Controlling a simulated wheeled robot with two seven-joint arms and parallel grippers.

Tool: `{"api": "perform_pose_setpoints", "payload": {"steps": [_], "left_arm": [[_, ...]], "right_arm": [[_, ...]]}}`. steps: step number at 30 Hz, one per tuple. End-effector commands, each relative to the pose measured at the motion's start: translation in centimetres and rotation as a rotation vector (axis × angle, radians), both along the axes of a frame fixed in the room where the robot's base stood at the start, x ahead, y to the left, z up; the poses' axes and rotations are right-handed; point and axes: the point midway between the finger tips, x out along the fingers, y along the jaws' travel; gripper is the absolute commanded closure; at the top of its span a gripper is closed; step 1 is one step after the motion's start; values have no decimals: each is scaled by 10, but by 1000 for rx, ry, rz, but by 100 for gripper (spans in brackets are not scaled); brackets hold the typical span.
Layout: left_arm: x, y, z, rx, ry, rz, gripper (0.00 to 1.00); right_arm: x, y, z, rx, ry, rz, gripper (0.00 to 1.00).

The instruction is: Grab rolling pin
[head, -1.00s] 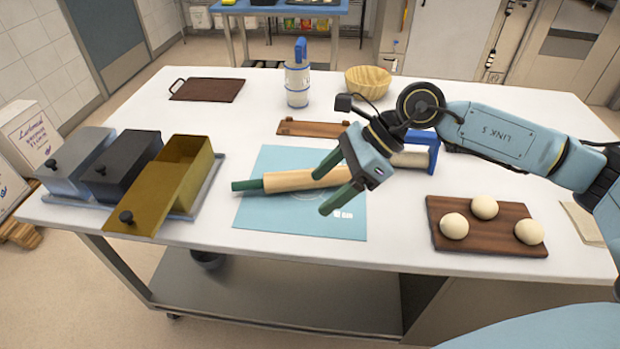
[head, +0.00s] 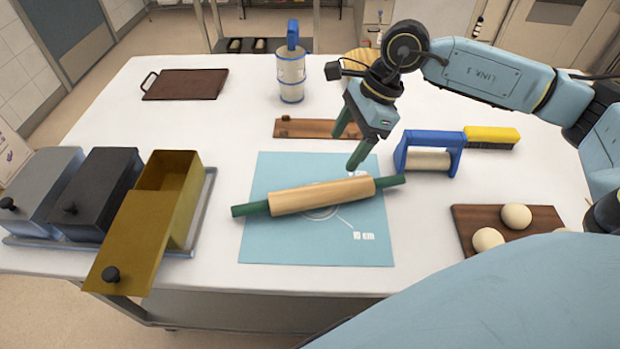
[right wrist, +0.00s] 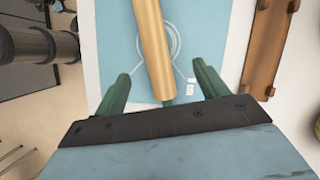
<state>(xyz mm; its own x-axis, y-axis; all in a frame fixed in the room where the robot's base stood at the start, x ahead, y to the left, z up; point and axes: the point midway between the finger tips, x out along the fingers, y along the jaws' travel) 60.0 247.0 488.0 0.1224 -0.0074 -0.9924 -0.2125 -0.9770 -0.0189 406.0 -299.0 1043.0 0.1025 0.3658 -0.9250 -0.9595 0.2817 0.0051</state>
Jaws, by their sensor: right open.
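The rolling pin (head: 322,195) has a pale wooden barrel and green handles. It lies at a slant across the blue mat (head: 315,250) on the white table. My right gripper (head: 350,152) is open and empty, apart from the pin, and in the head view it appears above and just behind the pin's right half. In the right wrist view the pin's barrel (right wrist: 152,45) runs away from between the two open fingers (right wrist: 157,82), with a green handle end low between them. My left gripper is not in view.
A blue-framed roller (head: 430,152) and a yellow brush (head: 492,137) stand right of the mat. A wooden board with dough balls (head: 470,222) is at the right. Lidded tins (head: 185,215) stand at the left. A wooden strip (head: 300,129) lies behind the mat.

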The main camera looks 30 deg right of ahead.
Motion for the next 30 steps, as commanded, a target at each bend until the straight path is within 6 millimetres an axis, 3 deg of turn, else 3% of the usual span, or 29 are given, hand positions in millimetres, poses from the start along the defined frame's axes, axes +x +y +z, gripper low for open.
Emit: {"api": "perform_pose_setpoints", "payload": {"steps": [6, 11, 22, 30], "left_arm": [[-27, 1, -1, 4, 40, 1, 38], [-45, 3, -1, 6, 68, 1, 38], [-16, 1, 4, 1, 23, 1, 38], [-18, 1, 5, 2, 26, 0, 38]], "right_arm": [[3, 17, -40, 3, 6, 3, 27], [6, 25, -61, 2, 2, 1, 27], [6, 35, -89, 2, 4, 2, 27], [9, 45, -118, 3, 1, 2, 27]]}}
